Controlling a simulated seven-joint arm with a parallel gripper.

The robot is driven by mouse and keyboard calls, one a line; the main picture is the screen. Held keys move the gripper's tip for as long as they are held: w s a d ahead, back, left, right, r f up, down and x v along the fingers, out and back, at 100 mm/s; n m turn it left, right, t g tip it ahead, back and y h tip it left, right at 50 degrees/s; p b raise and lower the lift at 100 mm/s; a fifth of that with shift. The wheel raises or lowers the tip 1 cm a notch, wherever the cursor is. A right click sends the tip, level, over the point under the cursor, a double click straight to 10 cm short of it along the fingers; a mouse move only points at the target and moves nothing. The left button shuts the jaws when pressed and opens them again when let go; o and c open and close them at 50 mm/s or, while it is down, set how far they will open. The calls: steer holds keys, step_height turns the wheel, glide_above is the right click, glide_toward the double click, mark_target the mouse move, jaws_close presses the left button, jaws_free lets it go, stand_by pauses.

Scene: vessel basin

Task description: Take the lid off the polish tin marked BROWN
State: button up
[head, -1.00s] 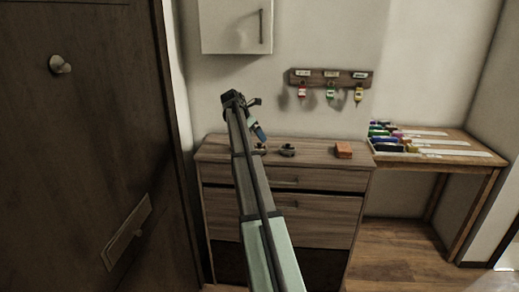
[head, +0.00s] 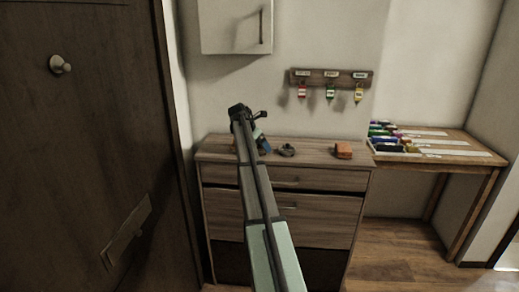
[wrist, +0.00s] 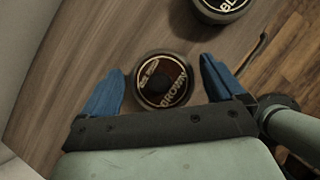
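The polish tin marked BROWN (wrist: 162,80) stands on the wooden cabinet top in the wrist view, its round labelled lid facing up. My gripper (wrist: 160,86) is open, with one blue finger on each side of the tin; I cannot tell whether either finger touches it. In the head view my gripper (head: 258,140) is over the left part of the cabinet top, and the arm hides the BROWN tin there. A second tin, its label partly cut off and starting "BL" (wrist: 222,6), stands to the upper right; it also shows in the head view (head: 287,150).
The cabinet top (head: 222,148) also holds an orange block (head: 343,150) at its right. A rack with hanging tags (head: 330,78) is on the wall above, and a white wall cupboard (head: 232,25) is higher up. A side table (head: 470,146) with coloured items stands at right.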

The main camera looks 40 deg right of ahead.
steer(key=c, duration=0.6)
steer(key=shift+r, duration=0.1)
